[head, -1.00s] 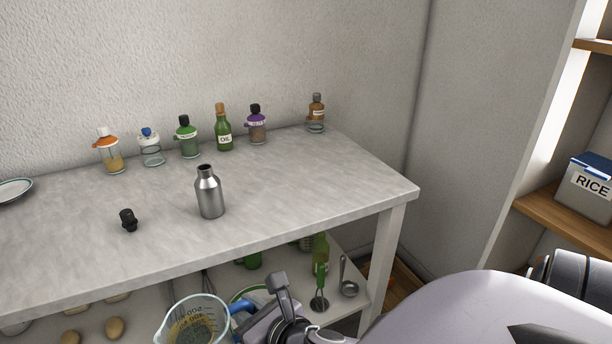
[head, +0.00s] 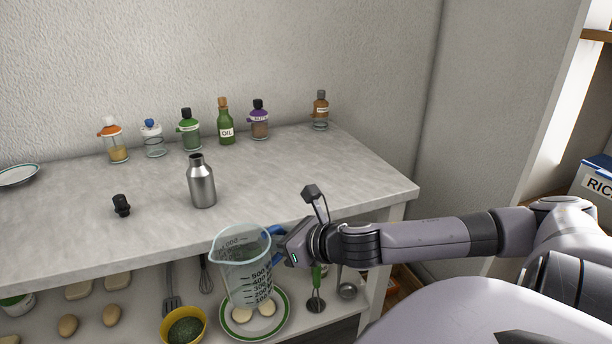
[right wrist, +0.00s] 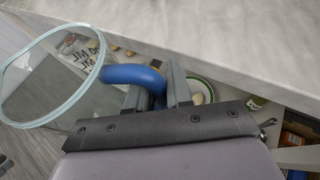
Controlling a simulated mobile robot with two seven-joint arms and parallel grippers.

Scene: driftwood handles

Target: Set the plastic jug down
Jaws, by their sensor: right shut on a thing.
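The clear plastic jug (head: 243,268) with dark measuring marks and a blue handle hangs upright in front of the table's front edge. My right gripper (head: 283,246) is shut on its blue handle, and the jug is clear of any surface. In the right wrist view the jug (right wrist: 48,85) is at the left and its blue handle (right wrist: 132,74) lies between the fingers (right wrist: 152,93). The grey table top (head: 110,232) is just behind the jug, its rim close to the jug's top. My left gripper is not in view.
A steel bottle (head: 202,186) and a black stopper (head: 121,206) stand near the table's front. Several jars and an oil bottle (head: 225,124) line the back. The right part of the top is clear. The shelf below holds a yellow bowl (head: 198,322), a plate (head: 283,322) and utensils.

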